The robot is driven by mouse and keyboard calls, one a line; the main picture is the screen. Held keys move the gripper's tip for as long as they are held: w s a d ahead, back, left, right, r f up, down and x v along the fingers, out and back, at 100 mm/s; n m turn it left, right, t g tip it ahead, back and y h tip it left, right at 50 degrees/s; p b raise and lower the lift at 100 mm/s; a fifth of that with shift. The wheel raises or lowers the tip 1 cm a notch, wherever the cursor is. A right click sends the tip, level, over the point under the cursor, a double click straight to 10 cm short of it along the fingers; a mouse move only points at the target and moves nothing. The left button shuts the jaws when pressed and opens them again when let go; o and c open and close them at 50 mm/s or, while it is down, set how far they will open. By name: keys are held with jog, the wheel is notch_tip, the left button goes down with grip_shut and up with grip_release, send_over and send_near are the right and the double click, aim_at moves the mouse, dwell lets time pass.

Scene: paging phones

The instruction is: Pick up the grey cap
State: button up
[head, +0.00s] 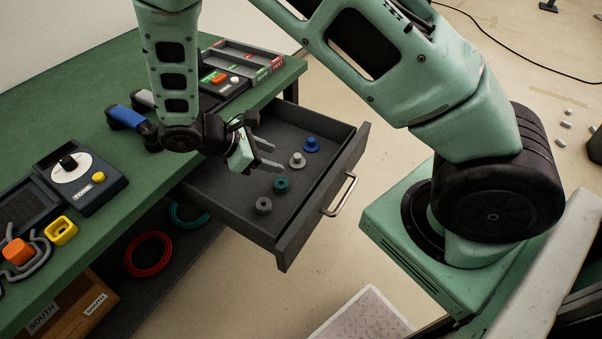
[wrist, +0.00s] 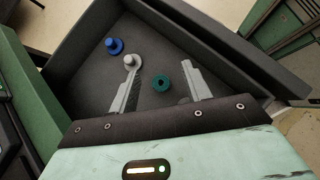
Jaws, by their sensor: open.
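A mid-grey cap (head: 263,205) stands in the open drawer (head: 289,243), nearest the drawer's near corner. A teal cap (head: 281,185), a paler grey-white cap (head: 297,160) and a blue cap (head: 311,144) stand in a row beyond it. My gripper (head: 276,156) is open above the drawer, its fingers apart. In the wrist view my gripper (wrist: 162,72) has the teal cap (wrist: 161,83) between its fingers, with the pale cap (wrist: 131,61) by the left fingertip and the blue cap (wrist: 114,46) beyond. The mid-grey cap is not clearly visible there.
The drawer sticks out from the green bench (head: 122,75), with a metal handle (head: 340,194) on its front. Its walls surround the caps. A dial box (head: 96,187) and a blue handset (head: 127,117) are on the bench. Coiled cables (head: 148,254) lie on the shelf below.

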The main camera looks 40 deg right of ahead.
aim_at(295, 156)
jog(key=w+d+f+n+h+b, duration=0.1)
jog(key=w+f, duration=0.1)
jog(key=f, duration=0.1)
jog(key=w+d+f+n+t+h+b, duration=0.1)
jog(key=w+d+f, duration=0.1)
jog(key=f, duration=0.2)
jog(key=w+d+f+n+h+b, duration=0.1)
jog(key=w+d+f+h, duration=0.1)
jog(key=f, duration=0.1)
jog(key=shift+f+t, duration=0.3)
jog(key=shift+f, duration=0.05)
jog(key=shift+w+d+f, duration=0.1)
jog(key=shift+d+f, duration=0.05)
jog(key=shift+d, duration=0.05)
jog(key=x, duration=0.5)
jog(key=r+x, duration=0.1)
jog(key=x, duration=0.1)
jog(key=shift+d, duration=0.55)
jog(key=c, duration=1)
